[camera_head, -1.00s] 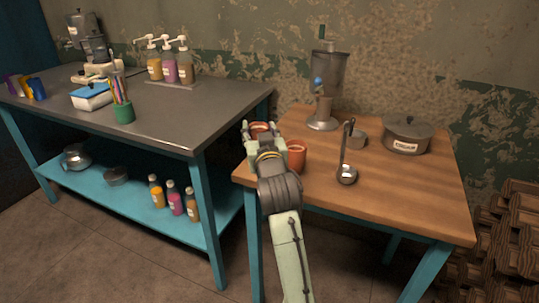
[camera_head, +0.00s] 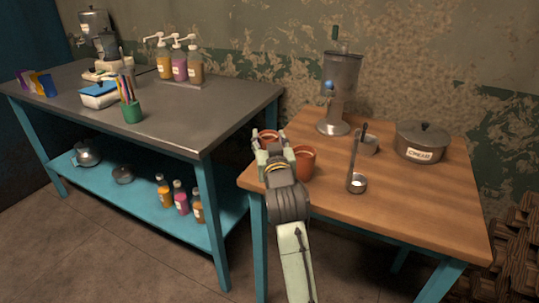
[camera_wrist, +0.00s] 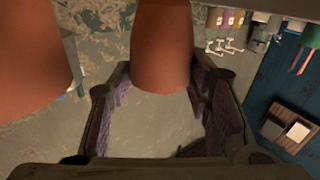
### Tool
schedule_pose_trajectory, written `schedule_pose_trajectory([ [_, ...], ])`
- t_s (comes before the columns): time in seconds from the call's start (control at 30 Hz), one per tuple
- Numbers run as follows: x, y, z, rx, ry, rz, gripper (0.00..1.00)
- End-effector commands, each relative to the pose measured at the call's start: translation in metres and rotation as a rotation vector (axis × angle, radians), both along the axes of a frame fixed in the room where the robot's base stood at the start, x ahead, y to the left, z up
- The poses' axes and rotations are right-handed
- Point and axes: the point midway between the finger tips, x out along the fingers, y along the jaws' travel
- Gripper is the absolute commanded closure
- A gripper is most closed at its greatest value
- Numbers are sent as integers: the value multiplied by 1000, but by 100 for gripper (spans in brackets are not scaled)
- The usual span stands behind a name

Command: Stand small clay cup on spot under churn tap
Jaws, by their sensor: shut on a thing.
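My gripper (camera_head: 273,147) is at the left edge of the wooden table and is shut on a small clay cup (camera_head: 267,135). In the wrist view this cup (camera_wrist: 162,45) stands between the two fingers. The head view does not show clearly whether it touches the table. A second clay cup (camera_head: 303,162) stands just right of my gripper, and it fills the left of the wrist view (camera_wrist: 30,60). The metal churn (camera_head: 342,75) stands at the back of the table, with a blue-knobbed tap (camera_head: 328,86) above its round base (camera_head: 332,128).
A steel counter (camera_head: 190,115) with pump bottles (camera_head: 179,64) is on the left.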

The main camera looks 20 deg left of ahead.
Motion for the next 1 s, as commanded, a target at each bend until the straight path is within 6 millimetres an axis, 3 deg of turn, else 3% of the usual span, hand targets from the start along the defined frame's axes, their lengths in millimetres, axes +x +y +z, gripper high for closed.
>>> schedule_pose_trajectory([
  [0.23,0,-1,-32,1,3,-2,84],
  [0.77,0,0,-46,0,-2,-1,84],
  [0.8,0,0,-46,0,-2,-1,55],
  [1.0,0,0,-45,-1,-1,-1,41],
])
